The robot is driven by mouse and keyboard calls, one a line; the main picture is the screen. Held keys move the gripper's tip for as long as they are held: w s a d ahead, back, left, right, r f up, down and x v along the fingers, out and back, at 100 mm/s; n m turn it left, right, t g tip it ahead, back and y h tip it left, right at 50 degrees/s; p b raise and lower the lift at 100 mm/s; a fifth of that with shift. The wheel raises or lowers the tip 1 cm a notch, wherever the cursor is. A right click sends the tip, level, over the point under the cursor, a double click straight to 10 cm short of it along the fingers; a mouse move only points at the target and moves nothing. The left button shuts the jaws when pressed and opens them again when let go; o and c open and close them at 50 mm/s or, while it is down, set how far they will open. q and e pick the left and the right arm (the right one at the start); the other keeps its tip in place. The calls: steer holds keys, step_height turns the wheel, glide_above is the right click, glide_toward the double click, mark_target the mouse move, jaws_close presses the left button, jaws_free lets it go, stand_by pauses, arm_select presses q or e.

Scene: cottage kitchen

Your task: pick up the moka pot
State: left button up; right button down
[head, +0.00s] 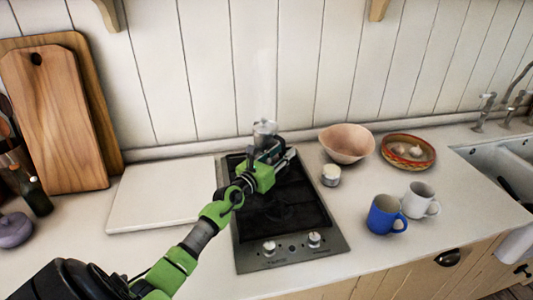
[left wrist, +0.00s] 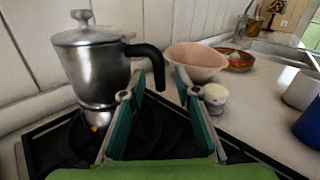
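The moka pot (head: 264,130) is a silver metal pot with a knobbed lid and a black handle. It stands upright on the back of the hob, with steam-like haze above it. In the left wrist view the moka pot (left wrist: 92,65) fills the left side, and its handle reaches right, its lower end showing between my finger tips. My left gripper (head: 283,156) is at the handle side of the pot. In the wrist view its two fingers (left wrist: 160,75) are apart, with no grip on the handle visible. Whether a finger touches the handle is unclear. My right gripper is not in view.
The black hob (head: 285,215) lies under my left arm. To its right are a white-lidded jar (head: 331,175), a pink bowl (head: 346,144), a patterned bowl with garlic (head: 407,162), a blue mug (head: 384,216) and a white mug (head: 420,201). A white board (head: 150,200) lies left.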

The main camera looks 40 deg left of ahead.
arm_select(q)
steer(key=shift+w+f, duration=0.1)
steer(key=shift+w, duration=0.55)
steer(key=shift+s, duration=0.1)
steer(key=shift+c, duration=1)
jaws_close()
steer(key=shift+r, duration=0.2)
